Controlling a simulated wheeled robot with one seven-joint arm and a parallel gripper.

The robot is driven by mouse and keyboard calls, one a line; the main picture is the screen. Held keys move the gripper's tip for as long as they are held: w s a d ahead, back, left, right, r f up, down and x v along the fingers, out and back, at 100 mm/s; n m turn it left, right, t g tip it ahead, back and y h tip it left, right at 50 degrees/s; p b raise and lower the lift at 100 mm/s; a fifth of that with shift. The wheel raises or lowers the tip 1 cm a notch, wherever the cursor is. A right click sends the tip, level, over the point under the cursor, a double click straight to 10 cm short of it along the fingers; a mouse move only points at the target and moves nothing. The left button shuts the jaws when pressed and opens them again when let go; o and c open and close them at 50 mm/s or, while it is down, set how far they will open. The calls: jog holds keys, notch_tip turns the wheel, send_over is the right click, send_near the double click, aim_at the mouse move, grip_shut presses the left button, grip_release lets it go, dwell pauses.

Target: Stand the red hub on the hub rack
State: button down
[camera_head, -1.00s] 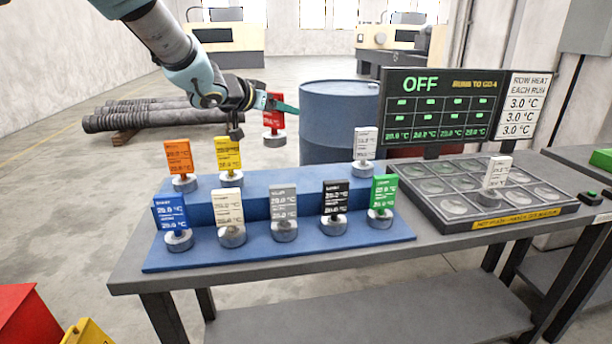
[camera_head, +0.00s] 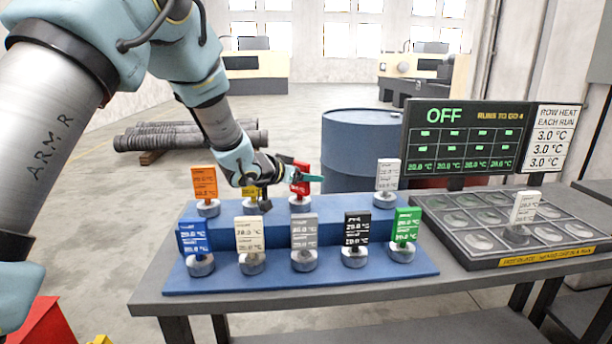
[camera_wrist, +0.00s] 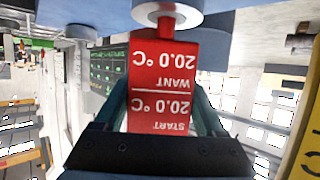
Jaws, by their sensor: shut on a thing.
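The red hub (camera_head: 300,182) is a red card on a round grey base. My gripper (camera_head: 301,177) is shut on its card, reaching in from the left. The hub is at the back step of the blue two-step hub rack (camera_head: 400,273), between the yellow hub (camera_head: 251,193) and the white hub (camera_head: 388,175). Its base is at or very near the step's top; I cannot tell whether it touches. In the wrist view the red card (camera_wrist: 163,80) is upside down between the fingers, its base towards the top edge.
The orange hub (camera_head: 204,184) is at the back left. Blue, cream, grey, black and green hubs fill the front step. The hot plate (camera_head: 470,255) at right holds one white hub (camera_head: 524,208). A dark screen (camera_head: 470,140) reads OFF. A blue barrel (camera_head: 355,150) stands behind the table.

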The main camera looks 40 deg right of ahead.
grip_release()
jog(key=shift+f, duration=0.1)
jog(key=b+v, duration=0.2)
jog(key=v, duration=1)
dwell(0.5)
